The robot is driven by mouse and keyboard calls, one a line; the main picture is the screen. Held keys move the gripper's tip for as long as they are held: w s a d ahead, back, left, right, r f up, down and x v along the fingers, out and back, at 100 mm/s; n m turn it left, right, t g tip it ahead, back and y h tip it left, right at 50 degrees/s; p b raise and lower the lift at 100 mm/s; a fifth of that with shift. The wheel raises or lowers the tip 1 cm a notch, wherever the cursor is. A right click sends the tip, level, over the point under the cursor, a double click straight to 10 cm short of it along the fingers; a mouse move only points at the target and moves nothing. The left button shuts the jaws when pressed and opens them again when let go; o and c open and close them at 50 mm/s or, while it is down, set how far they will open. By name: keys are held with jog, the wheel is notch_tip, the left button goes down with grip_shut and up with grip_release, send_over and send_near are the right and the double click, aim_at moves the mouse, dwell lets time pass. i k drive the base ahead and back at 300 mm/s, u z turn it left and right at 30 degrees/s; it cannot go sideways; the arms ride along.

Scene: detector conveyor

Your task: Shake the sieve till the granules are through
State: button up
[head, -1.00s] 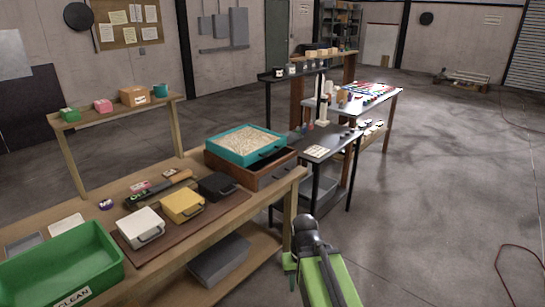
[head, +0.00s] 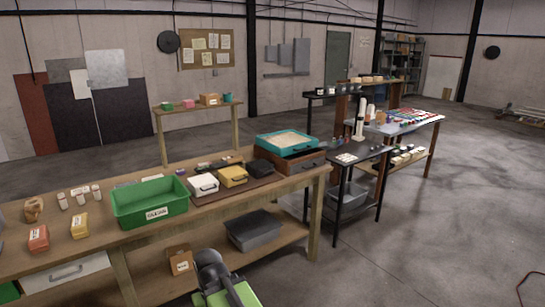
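The sieve (head: 262,145) is a teal square frame with pale granules (head: 287,139) lying in it. It sits on top of a brown box (head: 296,164) at the right end of the wooden workbench. Whether any granules lie in the box below is hidden. Part of my own arm, green and dark, shows at the bottom of the head view, in front of the bench and well apart from the sieve. My gripper's fingers are not in the picture.
The workbench (head: 135,240) also bears a green bin (head: 150,203), a white box (head: 203,186), a yellow box (head: 233,177) and several small items. A dark table (head: 352,168) stands just right of it. Open floor (head: 420,250) lies at the right.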

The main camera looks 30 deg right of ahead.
aim_at(284, 143)
jog(key=z, duration=0.7)
jog(key=i, duration=0.65)
jog(key=z, duration=0.35)
jog(key=i, duration=1.55)
jog(key=u, duration=0.75)
